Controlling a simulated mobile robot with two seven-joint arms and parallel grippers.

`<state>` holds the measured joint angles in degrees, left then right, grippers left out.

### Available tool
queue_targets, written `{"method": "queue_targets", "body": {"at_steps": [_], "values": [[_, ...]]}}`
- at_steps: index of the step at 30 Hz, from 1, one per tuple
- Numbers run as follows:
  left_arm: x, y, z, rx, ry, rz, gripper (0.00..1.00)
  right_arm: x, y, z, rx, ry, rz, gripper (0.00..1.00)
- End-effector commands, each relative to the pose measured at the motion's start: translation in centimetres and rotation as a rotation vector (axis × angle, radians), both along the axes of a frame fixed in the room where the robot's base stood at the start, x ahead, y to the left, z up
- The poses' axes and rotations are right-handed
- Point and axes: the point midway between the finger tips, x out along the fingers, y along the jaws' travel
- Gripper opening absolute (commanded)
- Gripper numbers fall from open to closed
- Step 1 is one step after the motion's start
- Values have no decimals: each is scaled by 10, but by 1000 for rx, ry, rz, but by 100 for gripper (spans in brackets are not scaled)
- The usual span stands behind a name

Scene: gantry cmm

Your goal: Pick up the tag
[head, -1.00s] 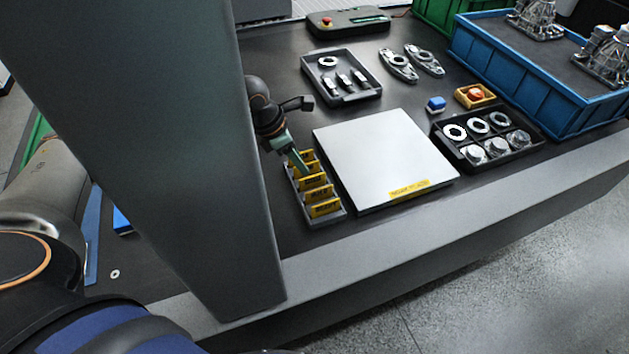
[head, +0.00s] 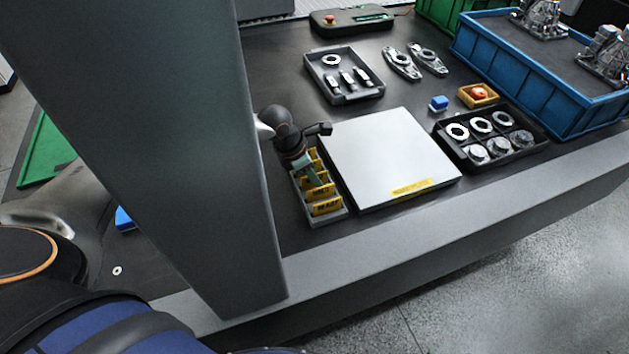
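Several yellow tags stand in a row in a grey rack (head: 341,216) left of the white plate. The front tag (head: 326,207) and the one behind it (head: 320,193) show dark lettering, too small to read surely. My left gripper (head: 315,177) points down over the middle and rear of the rack. Its greenish fingers are at the tags, and it hides part of the rear ones. I cannot tell whether the fingers touch or hold a tag. My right gripper is not in view.
A white plate (head: 388,155) with a yellow label lies right of the rack. A black tray (head: 491,160) of rings and round parts, a grey tray (head: 352,97) and a blue bin (head: 520,78) stand beyond. A large grey column hides the left of the table.

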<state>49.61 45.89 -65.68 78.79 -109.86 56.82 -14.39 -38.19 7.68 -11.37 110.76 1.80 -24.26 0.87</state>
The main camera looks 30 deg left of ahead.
Motion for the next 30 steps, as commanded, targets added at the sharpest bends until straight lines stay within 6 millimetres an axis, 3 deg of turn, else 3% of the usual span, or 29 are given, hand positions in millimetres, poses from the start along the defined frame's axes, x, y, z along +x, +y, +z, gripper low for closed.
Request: {"method": "queue_targets", "body": {"at_steps": [1,8,26,30], "values": [[0,0,0,0,0,0,27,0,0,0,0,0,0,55],[0,0,0,0,0,0,1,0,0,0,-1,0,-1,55],[0,0,1,-1,0,1,0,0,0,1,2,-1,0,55],[1,1,8,-1,-3,2,0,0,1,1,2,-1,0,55]]}}
